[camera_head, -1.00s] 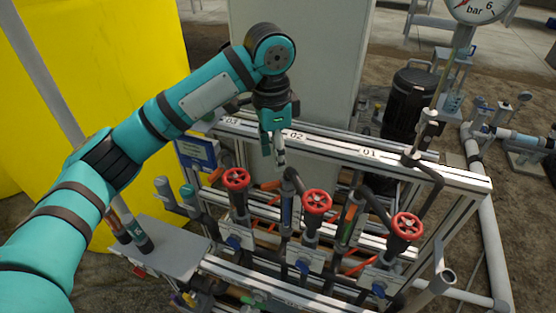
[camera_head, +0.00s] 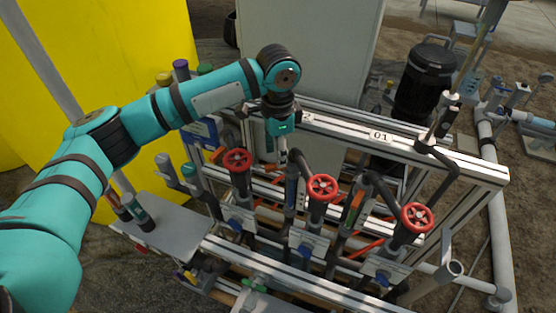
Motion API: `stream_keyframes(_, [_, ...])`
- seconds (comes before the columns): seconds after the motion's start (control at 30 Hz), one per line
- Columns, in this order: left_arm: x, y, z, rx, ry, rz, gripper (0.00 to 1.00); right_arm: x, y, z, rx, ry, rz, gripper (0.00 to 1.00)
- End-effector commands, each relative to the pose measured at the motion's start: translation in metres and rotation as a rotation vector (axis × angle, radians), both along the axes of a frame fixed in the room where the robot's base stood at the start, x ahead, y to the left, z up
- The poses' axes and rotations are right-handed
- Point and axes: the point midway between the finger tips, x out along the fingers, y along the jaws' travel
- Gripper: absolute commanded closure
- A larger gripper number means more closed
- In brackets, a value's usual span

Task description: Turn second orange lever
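My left gripper (camera_head: 282,152) points down from the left arm, just behind the pipework at the middle of the skid. Its fingers look close together, but they are small and partly lost against the pipes, so I cannot tell if they are open. A small orange lever (camera_head: 273,168) shows just left of and below the fingertips; I cannot tell whether they touch. Another orange lever (camera_head: 216,156) is at the left line, and an orange part (camera_head: 356,200) is at the right line. My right gripper is out of view.
Three red handwheels stand in front: left (camera_head: 237,160), middle (camera_head: 322,187) and right (camera_head: 416,217). The aluminium rail (camera_head: 440,158) carries a label 01 (camera_head: 380,136). A grey plate (camera_head: 175,228), yellow tank (camera_head: 110,60) and black motor (camera_head: 424,80) surround the skid.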

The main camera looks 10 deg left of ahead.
Motion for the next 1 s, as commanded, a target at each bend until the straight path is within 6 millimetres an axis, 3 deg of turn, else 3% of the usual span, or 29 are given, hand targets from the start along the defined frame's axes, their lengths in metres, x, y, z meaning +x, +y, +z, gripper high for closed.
stream_keyframes(0.2, [0.000, 0.000, -0.030, 0.000, 0.001, 0.001, 0.62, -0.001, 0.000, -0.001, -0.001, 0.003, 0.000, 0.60])
stream_keyframes(0.6, [0.000, 0.000, -0.038, 0.000, -0.001, 0.001, 0.62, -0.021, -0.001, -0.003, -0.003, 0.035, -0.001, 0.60])
stream_keyframes(0.9, [0.000, 0.000, -0.037, 0.000, 0.000, 0.000, 0.99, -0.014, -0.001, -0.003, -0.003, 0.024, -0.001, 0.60])
stream_keyframes(1.0, [0.000, 0.000, -0.037, -0.001, 0.000, -0.001, 1.00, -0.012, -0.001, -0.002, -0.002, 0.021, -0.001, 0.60])
